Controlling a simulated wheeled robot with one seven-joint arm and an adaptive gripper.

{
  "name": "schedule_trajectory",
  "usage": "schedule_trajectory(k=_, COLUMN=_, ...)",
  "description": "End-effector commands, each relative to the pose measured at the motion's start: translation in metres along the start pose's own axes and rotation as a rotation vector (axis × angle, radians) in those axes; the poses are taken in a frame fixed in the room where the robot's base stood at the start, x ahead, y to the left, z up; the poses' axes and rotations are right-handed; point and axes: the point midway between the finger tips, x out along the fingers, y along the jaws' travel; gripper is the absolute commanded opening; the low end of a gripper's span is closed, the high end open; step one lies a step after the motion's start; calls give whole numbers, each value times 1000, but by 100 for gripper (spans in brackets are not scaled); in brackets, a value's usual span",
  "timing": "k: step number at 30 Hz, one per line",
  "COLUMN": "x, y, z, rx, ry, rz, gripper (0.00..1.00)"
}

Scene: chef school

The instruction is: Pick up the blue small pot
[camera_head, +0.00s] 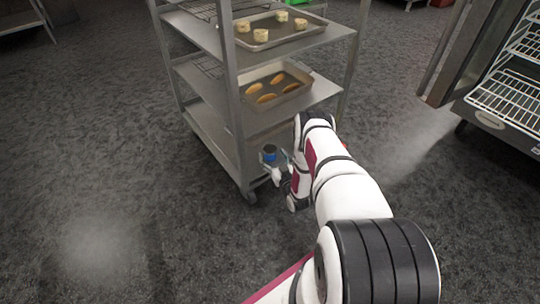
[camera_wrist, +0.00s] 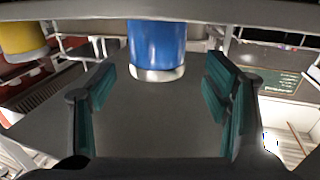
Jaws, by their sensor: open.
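The small blue pot (camera_wrist: 157,46) stands in the upper middle of the wrist view, a blue cylinder with a pale band at its lower end. Its top is cut off by a grey edge. My gripper (camera_wrist: 160,98) is open, its teal-padded fingers spread left and right. The pot shows between and beyond the fingers, with no finger visibly touching it. In the head view a small blue thing with a dark top (camera_head: 269,154), apparently this pot, is beside my gripper (camera_head: 277,167) at the rack's lower shelf.
A metal rack (camera_head: 230,90) holds a tray of pale pastries (camera_head: 280,40) and a tray of flat brown ones (camera_head: 290,98) above my gripper. A yellow container (camera_wrist: 22,38) is left in the wrist view. An open wire-shelved cabinet (camera_head: 505,100) stands right.

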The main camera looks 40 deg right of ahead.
Motion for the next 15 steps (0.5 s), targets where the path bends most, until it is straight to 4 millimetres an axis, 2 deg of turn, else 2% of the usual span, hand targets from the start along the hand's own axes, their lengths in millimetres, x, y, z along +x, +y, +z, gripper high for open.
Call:
schedule_trajectory(k=9, x=38, y=3, z=-1, rx=0, ry=2, rz=0, gripper=70)
schedule_trajectory(k=15, x=42, y=3, z=-3, rx=0, ry=1, rz=0, gripper=70)
